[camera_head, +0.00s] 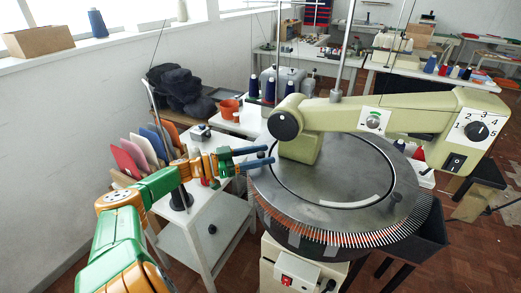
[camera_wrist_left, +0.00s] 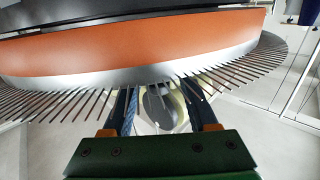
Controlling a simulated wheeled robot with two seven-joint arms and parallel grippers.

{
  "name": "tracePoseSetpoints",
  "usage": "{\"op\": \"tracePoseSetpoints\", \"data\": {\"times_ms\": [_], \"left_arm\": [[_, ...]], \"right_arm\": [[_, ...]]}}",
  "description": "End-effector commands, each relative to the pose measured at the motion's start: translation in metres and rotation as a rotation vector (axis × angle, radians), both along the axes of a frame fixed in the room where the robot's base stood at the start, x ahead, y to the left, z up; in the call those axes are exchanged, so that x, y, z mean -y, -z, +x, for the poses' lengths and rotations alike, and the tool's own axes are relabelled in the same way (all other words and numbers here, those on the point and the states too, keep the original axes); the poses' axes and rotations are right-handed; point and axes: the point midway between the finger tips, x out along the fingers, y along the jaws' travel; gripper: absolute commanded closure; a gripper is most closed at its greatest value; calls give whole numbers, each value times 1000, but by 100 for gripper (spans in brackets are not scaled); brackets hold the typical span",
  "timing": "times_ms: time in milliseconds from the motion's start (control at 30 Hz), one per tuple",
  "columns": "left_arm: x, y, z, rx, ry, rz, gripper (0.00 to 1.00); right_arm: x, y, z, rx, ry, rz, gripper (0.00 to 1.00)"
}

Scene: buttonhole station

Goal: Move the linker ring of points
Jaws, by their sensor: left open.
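The linker's ring of points (camera_head: 385,237) runs around the rim of a round dark metal dial (camera_head: 340,185). In the head view the points show as a dense row of thin spikes along the front edge, orange at the left and pale further right. My left gripper (camera_head: 270,155) is open, its two blue fingers reaching over or beside the dial's left edge. In the left wrist view the spikes (camera_wrist_left: 75,97) fan out below an orange band (camera_wrist_left: 130,45), and the open fingers (camera_wrist_left: 162,95) reach up to them. I cannot tell whether they touch. My right gripper is not in view.
A pale green machine arm (camera_head: 380,115) with a numbered knob spans the dial. Cones of thread stand behind the dial.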

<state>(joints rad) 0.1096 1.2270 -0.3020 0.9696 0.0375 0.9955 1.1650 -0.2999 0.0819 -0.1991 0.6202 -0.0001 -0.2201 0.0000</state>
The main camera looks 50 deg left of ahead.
Motion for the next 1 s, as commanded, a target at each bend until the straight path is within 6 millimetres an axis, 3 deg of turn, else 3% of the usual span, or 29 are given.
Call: {"op": "tracePoseSetpoints", "data": {"times_ms": [233,633,1000], "left_arm": [[-4,0,-7,-2,-1,0,41],[-30,0,-59,-4,-1,0,41],[-32,0,-63,1,0,0,41]], "right_arm": [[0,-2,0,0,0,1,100],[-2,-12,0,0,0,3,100],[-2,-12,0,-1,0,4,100]]}}
